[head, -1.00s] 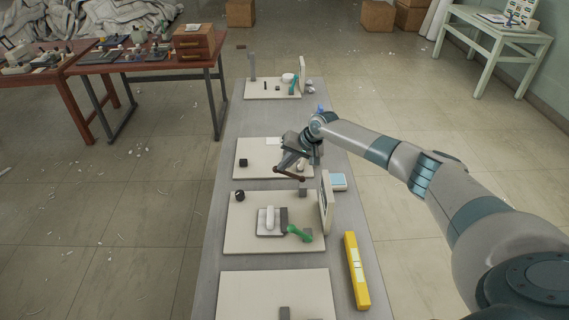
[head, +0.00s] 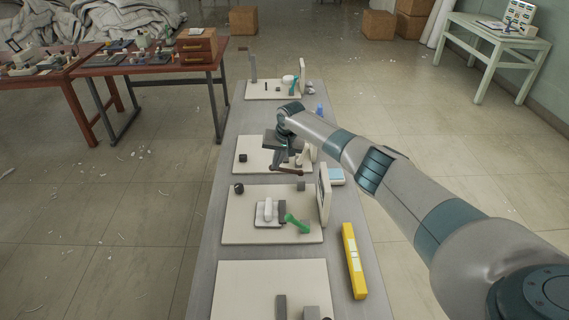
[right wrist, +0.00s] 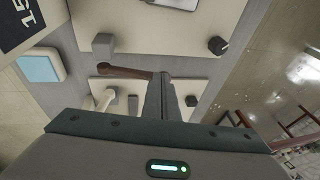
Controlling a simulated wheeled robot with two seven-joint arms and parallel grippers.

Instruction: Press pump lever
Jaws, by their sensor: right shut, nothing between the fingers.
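A dark red-brown lever (head: 288,170) with a rounded end lies over the middle pale board (head: 246,163) in the head view. In the right wrist view the lever (right wrist: 128,72) runs sideways from its knob on the left to my fingertips. My right gripper (head: 277,163) is shut and empty, pointing down at the lever's left end. In the wrist view its fingertips (right wrist: 167,78) overlap the lever's right end; I cannot tell whether they touch. The lever's mount is hidden by my gripper. My left gripper is out of view.
The nearer board (head: 238,226) carries a green-handled lever (head: 296,223), a white-handled part (head: 268,210), a black knob (head: 239,188) and an upright panel (head: 324,195). A yellow bar (head: 354,260) lies on the grey bench's right edge. A blue-topped box (head: 337,176) sits beside the panel.

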